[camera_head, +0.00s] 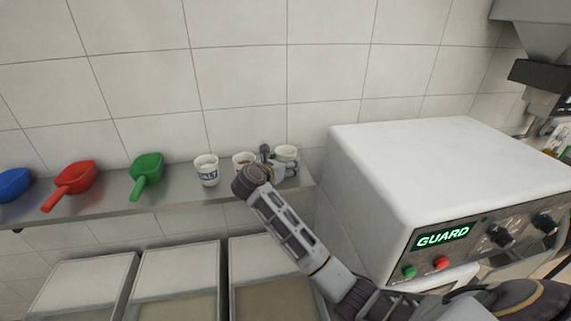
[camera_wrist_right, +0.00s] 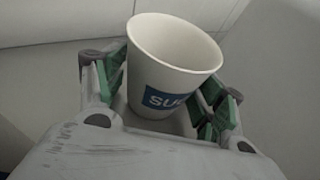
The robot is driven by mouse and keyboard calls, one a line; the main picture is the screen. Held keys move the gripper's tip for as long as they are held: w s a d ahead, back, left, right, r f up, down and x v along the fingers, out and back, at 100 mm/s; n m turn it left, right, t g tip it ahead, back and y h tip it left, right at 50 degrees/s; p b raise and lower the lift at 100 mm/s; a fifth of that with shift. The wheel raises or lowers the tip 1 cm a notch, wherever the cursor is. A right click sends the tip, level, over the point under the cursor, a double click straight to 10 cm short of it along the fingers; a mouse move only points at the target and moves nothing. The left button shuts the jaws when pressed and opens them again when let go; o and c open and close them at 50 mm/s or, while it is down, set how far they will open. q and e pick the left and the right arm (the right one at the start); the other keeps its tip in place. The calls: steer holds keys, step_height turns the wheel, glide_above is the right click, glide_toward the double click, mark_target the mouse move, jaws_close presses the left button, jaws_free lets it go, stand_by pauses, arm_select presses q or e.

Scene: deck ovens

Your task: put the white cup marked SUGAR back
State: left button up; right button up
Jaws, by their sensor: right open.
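The white SUGAR cup (camera_head: 285,153) stands upright at the right end of the steel shelf (camera_head: 112,209). In the right wrist view the cup (camera_wrist_right: 172,62) shows a blue label with the letters "SU" and part of a third, and it looks empty. My right gripper (camera_head: 279,166) is at the cup, partly hiding it. In the right wrist view its green-padded fingers (camera_wrist_right: 165,95) are open on either side of the cup. I cannot tell whether a finger touches it. My left gripper is not in view.
A SALT cup (camera_head: 207,171) and another white cup with brown contents (camera_head: 242,160) stand left of my gripper. Green (camera_head: 147,175), red (camera_head: 71,183) and blue (camera_head: 13,184) scoops lie further left. A white machine marked GUARD (camera_head: 435,170) stands close on the right. Bins (camera_head: 178,283) sit below the shelf.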

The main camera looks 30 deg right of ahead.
steer(key=b+v, duration=0.2)
steer(key=v, duration=0.7)
steer(key=shift+s+a, duration=0.2)
steer(key=shift+a, duration=0.2)
steer(key=shift+s+a+r, duration=0.2)
steer(key=shift+s+a, duration=0.3)
